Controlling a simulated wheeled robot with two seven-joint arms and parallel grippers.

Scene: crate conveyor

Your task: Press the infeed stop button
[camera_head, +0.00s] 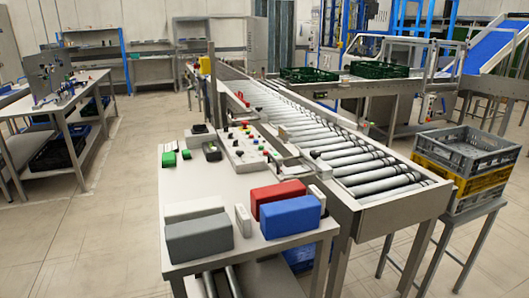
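A light grey control panel (243,150) lies on the near table, beside the roller conveyor. It carries several small red, black and other coloured buttons and knobs, too small for me to read any label. I cannot tell which of them is the infeed stop button. Neither of my grippers shows in the head view.
The near table (190,188) holds blue (290,217), red (275,197) and grey (198,239) boxes in front of the panel. The roller conveyor (352,165) runs along its right side. Stacked grey and yellow crates (462,182) stand at right. Floor at left is clear.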

